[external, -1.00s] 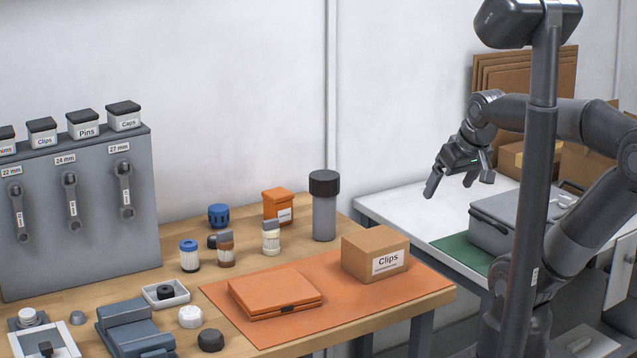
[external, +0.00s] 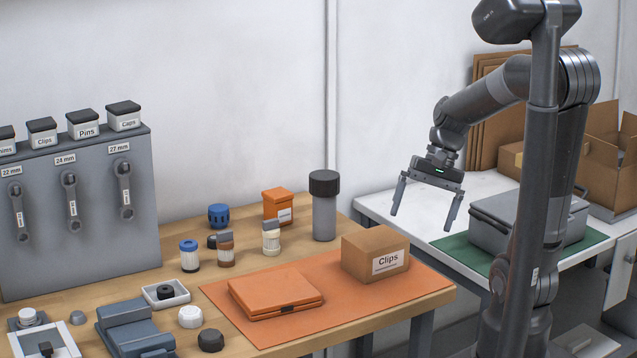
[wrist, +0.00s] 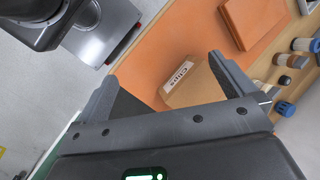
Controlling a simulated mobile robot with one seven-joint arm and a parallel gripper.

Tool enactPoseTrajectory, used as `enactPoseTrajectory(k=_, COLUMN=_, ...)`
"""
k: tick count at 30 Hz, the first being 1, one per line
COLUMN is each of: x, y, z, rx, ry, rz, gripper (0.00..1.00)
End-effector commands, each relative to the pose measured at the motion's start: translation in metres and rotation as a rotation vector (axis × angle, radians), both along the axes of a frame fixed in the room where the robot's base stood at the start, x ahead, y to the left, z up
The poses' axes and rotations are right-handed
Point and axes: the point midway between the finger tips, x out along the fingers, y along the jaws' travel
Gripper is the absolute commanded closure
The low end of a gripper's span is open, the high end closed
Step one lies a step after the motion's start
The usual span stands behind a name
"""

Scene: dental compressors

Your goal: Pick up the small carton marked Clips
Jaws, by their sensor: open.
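The small brown carton marked Clips (external: 375,254) sits upright on the orange mat (external: 331,331), near the right end of the wooden bench. Its label faces the external camera. My gripper (external: 421,222) is open and empty, pointing down, above and to the right of the carton and apart from it. In the wrist view the carton (wrist: 192,86) lies beyond and between my spread fingers (wrist: 165,82), with its label visible and its lower part hidden by the gripper.
An orange flat case (external: 275,292) lies left of the carton on the mat. A grey bottle with a black lid (external: 324,206) stands behind it. A grey case (external: 530,225) is on the white table at right. A small tub also marked Clips (external: 42,132) stands on the grey rack.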

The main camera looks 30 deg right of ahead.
Motion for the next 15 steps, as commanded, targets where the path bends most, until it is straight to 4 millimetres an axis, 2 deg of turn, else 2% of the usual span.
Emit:
enactPoseTrajectory(k=9, x=0.039, y=0.013, z=-0.025, rx=0.338, ry=0.368, rz=-0.259, gripper=0.00)
enactPoseTrajectory(k=15, x=0.071, y=0.011, z=-0.037, rx=0.572, ry=0.577, rz=-0.413, gripper=0.00)
